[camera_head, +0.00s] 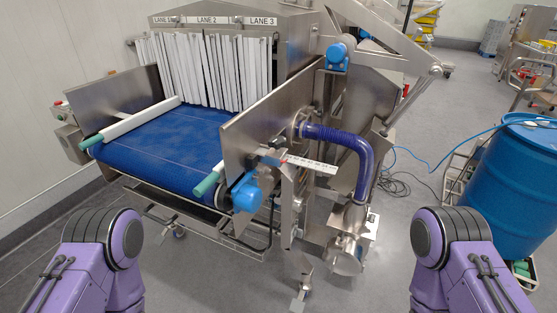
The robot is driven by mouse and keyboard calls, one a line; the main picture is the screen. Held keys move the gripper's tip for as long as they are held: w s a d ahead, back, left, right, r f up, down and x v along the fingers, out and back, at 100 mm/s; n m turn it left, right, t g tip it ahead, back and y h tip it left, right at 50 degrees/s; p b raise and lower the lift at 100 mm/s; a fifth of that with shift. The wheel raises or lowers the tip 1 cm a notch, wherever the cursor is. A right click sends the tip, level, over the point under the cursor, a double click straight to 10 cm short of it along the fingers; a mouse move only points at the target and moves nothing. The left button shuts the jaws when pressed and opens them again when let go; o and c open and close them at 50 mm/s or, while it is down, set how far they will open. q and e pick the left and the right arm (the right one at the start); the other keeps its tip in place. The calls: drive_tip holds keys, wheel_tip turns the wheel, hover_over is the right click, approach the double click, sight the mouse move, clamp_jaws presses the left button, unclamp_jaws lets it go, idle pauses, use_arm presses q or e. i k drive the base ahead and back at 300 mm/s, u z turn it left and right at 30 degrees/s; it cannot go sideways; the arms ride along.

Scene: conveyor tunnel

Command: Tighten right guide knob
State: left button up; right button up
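The left guide (140,118), a white bar with a green end, lies along the left side of the blue conveyor belt (165,150). The green end of the right guide (207,184) shows at the belt's front right; the steel side plate (250,130) hides most of this guide. A small dark and red fitting (272,160) sits on the outside of that plate beside a white scale strip (310,165). I cannot tell whether it is the right guide knob. Only purple links of my arms show at the lower left and lower right; neither gripper is in view.
White strip curtains (205,70) hang at the tunnel mouth under the lane labels. A blue motor (247,192) and a purple hose (350,140) stick out on the machine's right. A blue drum (515,185) stands far right. Grey floor in front is mostly clear.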

sight(277, 143)
drive_tip(key=k, duration=0.35)
drive_tip(key=z, duration=0.85)
drive_tip(key=i, duration=0.8)
drive_tip(key=u, duration=1.2)
